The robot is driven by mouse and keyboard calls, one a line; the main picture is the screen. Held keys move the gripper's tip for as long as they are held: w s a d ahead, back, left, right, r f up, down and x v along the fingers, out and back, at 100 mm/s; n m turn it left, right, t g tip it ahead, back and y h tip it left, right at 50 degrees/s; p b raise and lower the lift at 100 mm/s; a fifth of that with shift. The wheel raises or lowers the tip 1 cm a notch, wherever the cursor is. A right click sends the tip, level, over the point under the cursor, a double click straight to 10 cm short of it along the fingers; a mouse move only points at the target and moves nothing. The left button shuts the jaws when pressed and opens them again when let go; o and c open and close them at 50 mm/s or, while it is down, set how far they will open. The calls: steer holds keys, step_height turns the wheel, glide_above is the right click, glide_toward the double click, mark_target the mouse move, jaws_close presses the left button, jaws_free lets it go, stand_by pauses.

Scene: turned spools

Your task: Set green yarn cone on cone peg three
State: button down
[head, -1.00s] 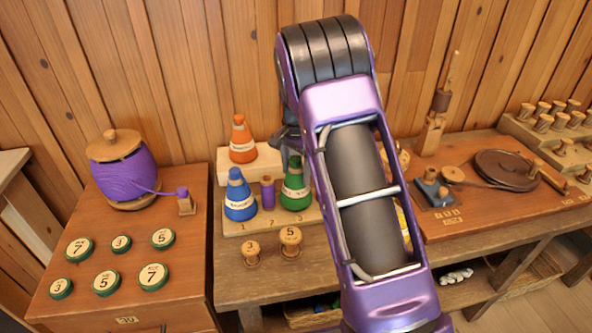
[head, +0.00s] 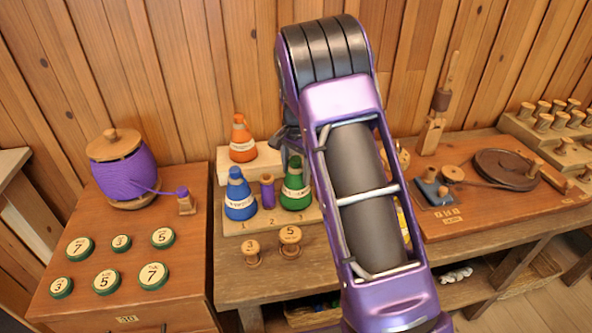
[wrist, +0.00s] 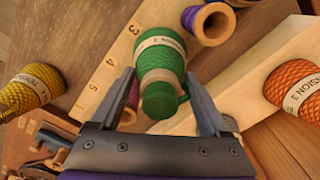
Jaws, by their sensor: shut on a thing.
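The green yarn cone (wrist: 160,58) has a pale label band and a narrow green top. In the head view the green cone (head: 295,187) stands upright at number 3 on the numbered peg board (head: 263,224). My gripper (wrist: 160,76) is shut on the green cone, with one finger on each side of its upper part. In the wrist view its wide base is at the board beside the 3. The peg under it is hidden, so I cannot tell how fully it is seated. In the head view my arm hides most of the gripper.
A blue cone (head: 239,200) is at number 1 and a purple spool (head: 267,192) at 2. An orange cone (head: 242,142) stands on the raised step behind. A yellow cone (wrist: 30,90) and a pink spool (wrist: 129,103) show in the wrist view.

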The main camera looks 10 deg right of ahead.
mark_target(296, 158)
steer(key=shift+f, duration=0.4)
steer(key=shift+c, duration=0.6)
jaws_free()
steer(key=shift+r+p, duration=1.6)
steer(key=shift+r, duration=3.9)
